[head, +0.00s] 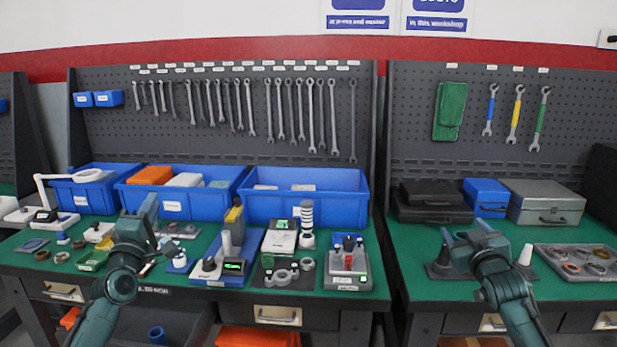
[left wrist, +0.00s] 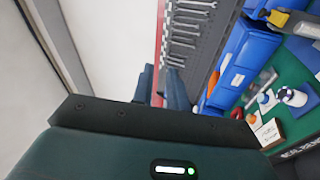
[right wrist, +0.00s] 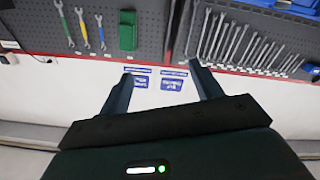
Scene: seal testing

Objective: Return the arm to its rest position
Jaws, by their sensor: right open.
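My left gripper (head: 146,210) is raised over the front left of the left bench, above the green mat. In the left wrist view its two fingers (left wrist: 160,85) stand close together, with a narrow gap and no object visible between them. I cannot tell whether it is shut. My right gripper (head: 467,235) is over the left part of the right bench. In the right wrist view its fingers (right wrist: 162,88) are wide apart and empty, with wall signs and a pegboard behind them.
Blue bins (head: 306,203) line the back of the left bench. Several small instruments, such as a weight stand (head: 348,262), crowd its front. A grey toolbox (head: 543,203) and a parts tray (head: 583,262) are on the right bench. Wrenches hang on the pegboards (head: 230,140).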

